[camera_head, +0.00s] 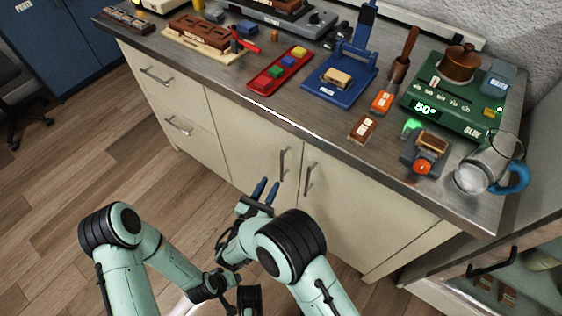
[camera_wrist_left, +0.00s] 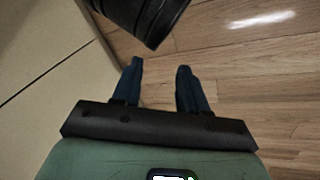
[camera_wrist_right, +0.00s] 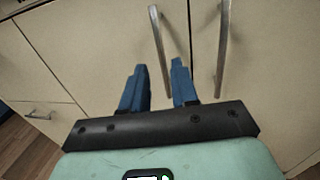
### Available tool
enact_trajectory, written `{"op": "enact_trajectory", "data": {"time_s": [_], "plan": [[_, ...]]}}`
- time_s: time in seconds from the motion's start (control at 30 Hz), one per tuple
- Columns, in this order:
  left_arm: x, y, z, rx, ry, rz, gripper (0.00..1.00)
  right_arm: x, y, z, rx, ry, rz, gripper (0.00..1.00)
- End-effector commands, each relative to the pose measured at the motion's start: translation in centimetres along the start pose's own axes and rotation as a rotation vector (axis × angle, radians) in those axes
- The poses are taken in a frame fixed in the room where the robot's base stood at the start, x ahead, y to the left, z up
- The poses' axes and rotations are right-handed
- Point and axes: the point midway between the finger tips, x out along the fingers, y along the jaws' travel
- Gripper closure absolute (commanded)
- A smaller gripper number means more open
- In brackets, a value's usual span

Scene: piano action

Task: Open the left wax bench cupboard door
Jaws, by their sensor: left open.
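The left wax bench cupboard door (camera_head: 247,139) is cream and flush with the bench front. Its upright metal bar handle (camera_head: 283,164) is near its right edge. My right gripper (camera_head: 264,186) is open and empty, just left of and below that handle, apart from it in the head view. In the right wrist view the left door (camera_wrist_right: 92,42) looks shut, and its handle (camera_wrist_right: 158,40) lines up with the gap between the fingertips. My left gripper (camera_wrist_left: 160,66) is open and empty, low beside the cream bench front; its fingers are hard to make out in the head view.
The right cupboard door (camera_head: 350,205) has its own handle (camera_head: 308,180) close by. Drawers (camera_head: 165,95) are at the left. The bench top (camera_head: 300,125) holds several tools and a glass jug (camera_head: 488,165). The wooden floor (camera_head: 60,190) at left is clear.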

Motion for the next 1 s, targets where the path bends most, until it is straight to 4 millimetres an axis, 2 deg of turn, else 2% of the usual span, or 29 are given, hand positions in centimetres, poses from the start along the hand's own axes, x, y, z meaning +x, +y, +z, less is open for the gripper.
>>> {"op": "enact_trajectory", "data": {"time_s": [0.03,0.2,0.33,0.4,0.6,0.87,0.9,0.97,1.0], "plan": [[0.4,-0.1,-0.3,-0.001,0.008,-0.001,0.57,1.4,-0.2,-0.2,0.002,0.000,-0.006,0.71],[1.1,-0.4,-1.2,-0.003,0.036,-0.003,0.57,5.0,-0.2,-0.2,0.001,0.000,-0.006,0.71],[1.5,-0.5,-1.9,-0.004,0.056,-0.004,0.57,7.2,-0.2,-0.2,0.000,0.001,-0.005,0.71],[1.7,-0.8,-1.6,-0.007,0.046,-0.009,0.57,8.1,-0.1,-0.2,0.001,0.001,-0.004,0.71],[2.0,-1.1,-1.1,-0.010,0.031,-0.015,0.57,9.4,-0.1,-0.2,-0.001,0.002,-0.001,0.71],[2.0,-1.2,-1.0,-0.011,0.029,-0.016,0.57,9.5,-0.1,-0.1,-0.001,0.002,-0.001,0.71],[2.0,-1.2,-1.0,-0.011,0.029,-0.016,0.57,9.5,-0.1,-0.1,-0.001,0.002,-0.001,0.78],[2.0,-1.2,-1.0,-0.011,0.029,-0.016,0.57,9.5,-0.1,-0.1,-0.001,0.002,-0.001,0.97],[2.0,-1.2,-1.0,-0.011,0.029,-0.016,0.57,9.5,-0.1,-0.1,-0.001,0.003,-0.001,1.00]]}}
